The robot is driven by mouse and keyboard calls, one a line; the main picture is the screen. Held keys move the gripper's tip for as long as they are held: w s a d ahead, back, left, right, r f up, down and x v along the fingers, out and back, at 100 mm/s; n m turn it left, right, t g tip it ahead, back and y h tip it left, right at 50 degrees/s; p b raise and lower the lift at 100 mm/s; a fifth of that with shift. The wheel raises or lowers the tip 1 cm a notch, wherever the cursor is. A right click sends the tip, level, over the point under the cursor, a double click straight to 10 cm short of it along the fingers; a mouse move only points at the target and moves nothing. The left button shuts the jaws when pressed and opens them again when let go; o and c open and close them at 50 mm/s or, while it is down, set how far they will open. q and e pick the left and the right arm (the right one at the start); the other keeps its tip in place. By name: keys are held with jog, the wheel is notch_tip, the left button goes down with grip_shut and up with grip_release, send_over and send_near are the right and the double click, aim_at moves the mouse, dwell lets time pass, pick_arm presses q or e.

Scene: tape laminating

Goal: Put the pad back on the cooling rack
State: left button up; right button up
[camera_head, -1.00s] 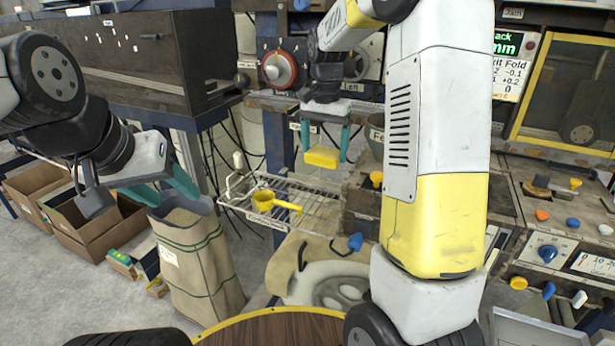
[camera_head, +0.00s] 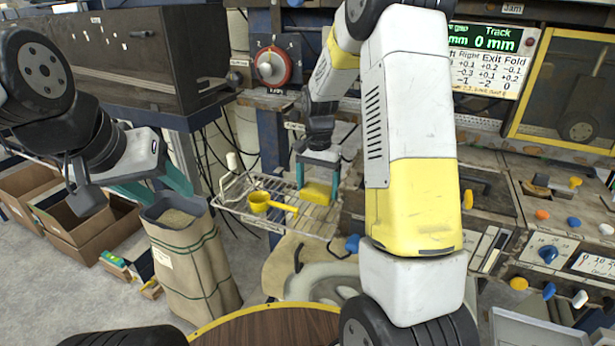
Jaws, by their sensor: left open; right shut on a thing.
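The pad (camera_head: 316,193) is a yellow block held between the teal fingers of my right gripper (camera_head: 317,184). It is at the right part of the wire cooling rack (camera_head: 233,194), at or just above the wires; I cannot tell whether it touches them. A yellow scoop (camera_head: 262,202) lies on the rack to the left of the pad. My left gripper (camera_head: 158,196) is open and empty, with its teal fingers above the mouth of the sack, far left of the rack.
A tall sack (camera_head: 190,265) with grainy contents stands below my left gripper. Cardboard boxes (camera_head: 85,225) sit on the floor at the left. A red-rimmed dial (camera_head: 270,66) is behind the rack. A control panel with knobs (camera_head: 548,253) is at the right.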

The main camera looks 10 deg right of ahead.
aim_at(317, 190)
jog(key=o, duration=1.1)
notch_tip(317, 190, up, 12)
jog(key=shift+s+a+r+n+t+y, duration=0.35)
jog(key=shift+s+r+n+t, duration=0.85)
jog(key=shift+s, duration=2.85)
jog(key=shift+s+a+r+n+t+y, duration=0.4)
jog(key=shift+s+r+n+t, duration=0.7)
jog(key=shift+s, duration=2.9)
jog(key=shift+s+a+r+n+t+y, duration=0.35)
jog(key=shift+s+r+n+t, duration=0.85)
jog(key=shift+s, duration=2.85)
jog(key=shift+r+g, duration=0.4)
jog(key=shift+r, duration=0.1)
